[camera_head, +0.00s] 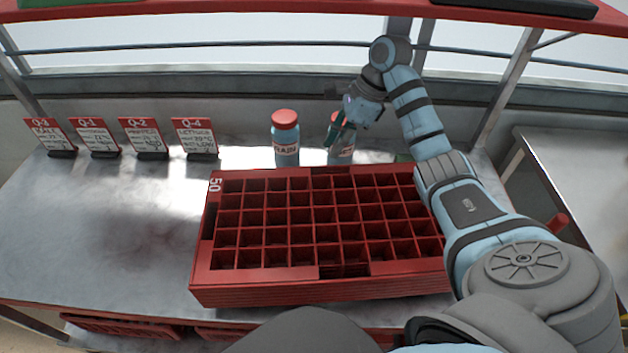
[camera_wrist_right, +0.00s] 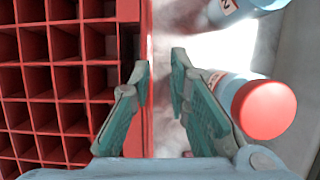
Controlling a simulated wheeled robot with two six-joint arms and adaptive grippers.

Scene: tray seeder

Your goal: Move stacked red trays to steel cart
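A stack of red trays (camera_head: 300,292) with many square cells sits on the metal bench, marked 50 at its left corner. In the right wrist view the tray rim (camera_wrist_right: 134,140) runs upright beside and under the fingers. My right gripper (camera_head: 338,128) is above the stack's far edge. Its green fingers (camera_wrist_right: 163,82) are apart, one over the tray rim and one over the bench side. I cannot tell whether they touch the tray. A steel surface (camera_head: 585,165), likely the cart, stands at the right. My left gripper is not in view.
A blue jar (camera_head: 285,140) with a red cap stands behind the stack; a second jar (camera_head: 343,152) stands close to my right gripper, its red cap (camera_wrist_right: 268,110) beside a finger. Several label cards (camera_head: 145,135) stand at the back left. The bench's left part is clear.

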